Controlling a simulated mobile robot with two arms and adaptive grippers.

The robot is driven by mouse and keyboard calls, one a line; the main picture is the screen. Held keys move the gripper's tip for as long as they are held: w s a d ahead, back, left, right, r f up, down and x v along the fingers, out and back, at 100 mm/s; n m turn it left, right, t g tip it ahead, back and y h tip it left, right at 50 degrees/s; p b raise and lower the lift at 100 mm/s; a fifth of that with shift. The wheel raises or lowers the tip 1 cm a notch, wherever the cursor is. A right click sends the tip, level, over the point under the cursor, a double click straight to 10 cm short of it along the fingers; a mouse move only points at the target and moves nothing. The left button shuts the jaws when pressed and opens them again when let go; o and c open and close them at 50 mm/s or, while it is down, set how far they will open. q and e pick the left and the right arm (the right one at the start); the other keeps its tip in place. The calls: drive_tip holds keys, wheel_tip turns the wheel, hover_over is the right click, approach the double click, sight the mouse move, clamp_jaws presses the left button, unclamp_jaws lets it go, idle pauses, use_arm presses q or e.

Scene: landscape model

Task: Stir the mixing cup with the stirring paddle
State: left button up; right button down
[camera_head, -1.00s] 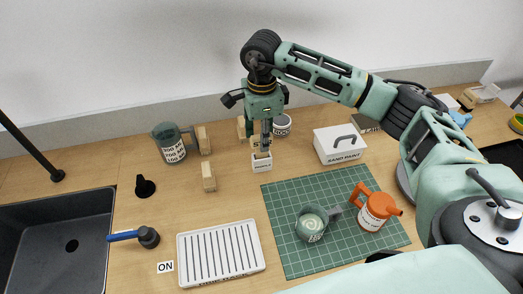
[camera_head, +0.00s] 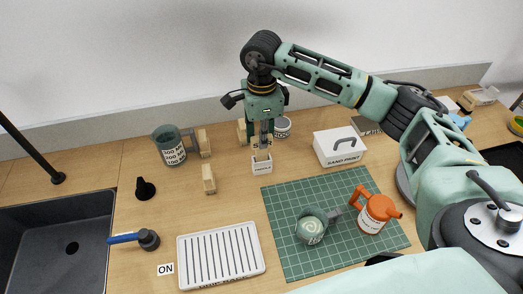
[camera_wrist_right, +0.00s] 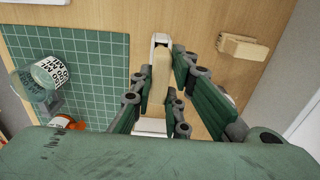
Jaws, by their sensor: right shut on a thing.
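The mixing cup (camera_head: 311,228), grey-green with a side handle and pale contents, stands on the green cutting mat. In the right wrist view the cup (camera_wrist_right: 50,72) is at the left. A white holder (camera_head: 262,168) stands behind the mat. The pale wooden stirring paddle (camera_wrist_right: 160,75) is at the holder, between my right fingers. My right gripper (camera_head: 264,145) points down over the holder and is shut on the paddle. The paddle's lower end is hidden in the holder. My left gripper is not in view.
An orange pot (camera_head: 376,213) stands right of the cup on the mat (camera_head: 290,255). A white sand paint box (camera_head: 339,150) is right of the holder. A measuring jug (camera_head: 170,148) and wooden blocks (camera_head: 209,180) are left. A slatted white rack (camera_head: 220,254) lies in front.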

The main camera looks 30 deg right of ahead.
drive_tip(key=shift+r+p, duration=1.15)
drive_tip(key=shift+r, duration=1.6)
